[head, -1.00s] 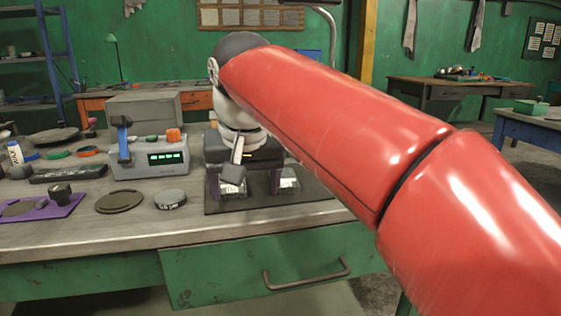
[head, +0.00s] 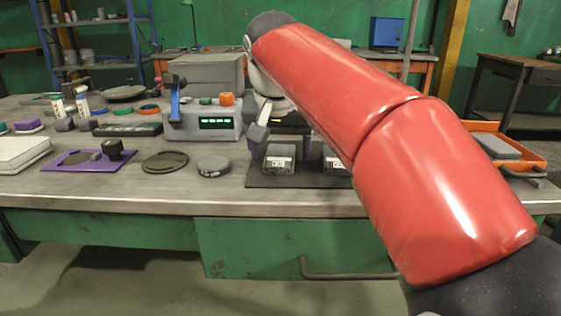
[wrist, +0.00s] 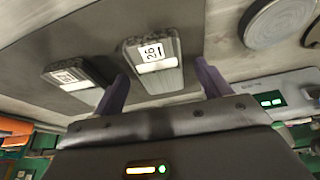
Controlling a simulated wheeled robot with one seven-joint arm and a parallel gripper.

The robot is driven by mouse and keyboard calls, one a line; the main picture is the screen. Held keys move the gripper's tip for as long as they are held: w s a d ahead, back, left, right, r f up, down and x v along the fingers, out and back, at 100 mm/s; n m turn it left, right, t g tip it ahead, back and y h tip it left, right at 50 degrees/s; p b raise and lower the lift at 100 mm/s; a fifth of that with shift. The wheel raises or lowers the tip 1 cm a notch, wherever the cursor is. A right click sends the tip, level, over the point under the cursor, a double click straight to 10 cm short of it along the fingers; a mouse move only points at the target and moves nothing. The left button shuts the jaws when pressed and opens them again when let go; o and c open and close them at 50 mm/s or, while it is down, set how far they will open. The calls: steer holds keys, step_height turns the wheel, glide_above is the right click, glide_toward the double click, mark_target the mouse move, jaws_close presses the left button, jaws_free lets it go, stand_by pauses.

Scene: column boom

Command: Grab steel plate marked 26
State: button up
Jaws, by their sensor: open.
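The steel plate marked 26 (wrist: 152,62) is a grey block with a white label, lying on a dark mat (wrist: 110,22). In the head view it appears to be the left one of two labelled blocks (head: 279,160). A second labelled block (wrist: 75,76) lies beside it, its number unreadable. My gripper (wrist: 164,74) is open and empty. In the wrist view its purple fingers stand either side of the 26 plate's near part; I cannot tell any contact. In the head view my red arm hides much of the gripper.
A grey device with a green display (head: 203,122) stands left of the mat. A round grey disc (head: 213,166) and a dark round lid (head: 165,162) lie on the bench's left. An orange tray (head: 535,160) is at the right. A drawer handle (head: 340,270) juts from the front.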

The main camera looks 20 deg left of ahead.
steer(key=shift+f, duration=0.1)
steer(key=shift+c, duration=0.2)
steer(key=shift+w, duration=0.1)
steer(key=c, duration=1.5)
steer(key=shift+r, duration=0.25)
